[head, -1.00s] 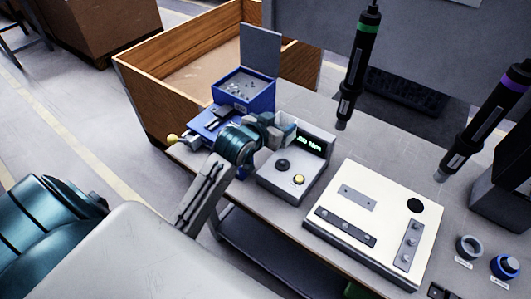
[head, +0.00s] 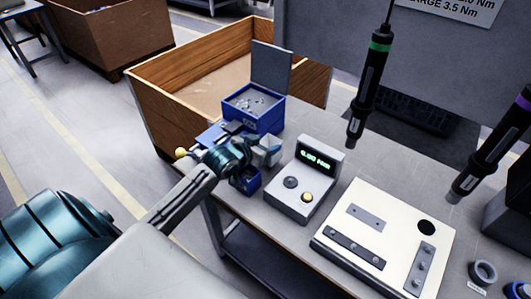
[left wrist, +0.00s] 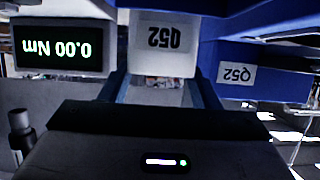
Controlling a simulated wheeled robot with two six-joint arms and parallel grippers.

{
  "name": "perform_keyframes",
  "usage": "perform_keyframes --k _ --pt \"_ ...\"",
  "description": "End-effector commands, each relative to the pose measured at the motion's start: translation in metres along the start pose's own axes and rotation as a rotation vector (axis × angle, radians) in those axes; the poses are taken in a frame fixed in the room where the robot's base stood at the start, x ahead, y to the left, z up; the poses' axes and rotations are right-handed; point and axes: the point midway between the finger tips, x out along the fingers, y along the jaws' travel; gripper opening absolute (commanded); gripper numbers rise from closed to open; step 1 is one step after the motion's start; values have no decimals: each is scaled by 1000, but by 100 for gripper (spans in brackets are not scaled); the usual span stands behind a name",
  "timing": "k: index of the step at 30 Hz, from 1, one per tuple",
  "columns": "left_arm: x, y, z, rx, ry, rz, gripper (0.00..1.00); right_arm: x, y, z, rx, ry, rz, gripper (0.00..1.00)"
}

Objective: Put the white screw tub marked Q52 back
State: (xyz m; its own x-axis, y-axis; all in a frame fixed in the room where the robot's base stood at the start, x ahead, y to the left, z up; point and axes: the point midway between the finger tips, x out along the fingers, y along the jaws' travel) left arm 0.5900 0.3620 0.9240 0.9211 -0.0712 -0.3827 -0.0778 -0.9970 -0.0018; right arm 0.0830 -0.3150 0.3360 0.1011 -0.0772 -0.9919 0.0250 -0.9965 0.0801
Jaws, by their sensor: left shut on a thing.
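The white screw tub marked Q52 (left wrist: 162,40) is between the fingers of my left gripper (left wrist: 160,88) in the left wrist view. Its label appears upside down there. In the head view the tub (head: 268,151) is held by my left gripper (head: 254,153), left of the torque tester and in front of the blue box. A blue surface with its own Q52 label (left wrist: 237,74) is close on the right in the left wrist view. A small blue bin (head: 246,181) shows just below the gripper in the head view, partly hidden by it. My right gripper is out of view.
A lidded blue box (head: 253,106) of screws stands open at the table's back left corner. The torque tester (head: 306,180) reads 0.00 Nm. A cream fixture plate (head: 385,235) lies to the right, and a green-banded screwdriver (head: 368,95) hangs above. A wooden crate (head: 175,105) stands behind.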

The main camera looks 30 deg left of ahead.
Motion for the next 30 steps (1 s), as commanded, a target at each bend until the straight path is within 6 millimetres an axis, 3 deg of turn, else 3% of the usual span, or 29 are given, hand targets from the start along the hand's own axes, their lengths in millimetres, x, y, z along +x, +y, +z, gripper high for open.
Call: perform_keyframes --k 9,19,20,21,23,30 --pt "14 0 34 -2 -1 -1 13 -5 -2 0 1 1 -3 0" --pt "15 0 38 0 0 0 13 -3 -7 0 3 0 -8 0" --pt "15 0 38 0 -1 -1 60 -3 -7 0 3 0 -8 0" --pt "15 0 37 0 -1 0 68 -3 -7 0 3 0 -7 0" --pt "15 0 37 0 -1 -1 78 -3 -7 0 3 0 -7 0" --pt "15 0 37 0 -1 -1 78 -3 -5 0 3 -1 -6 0"
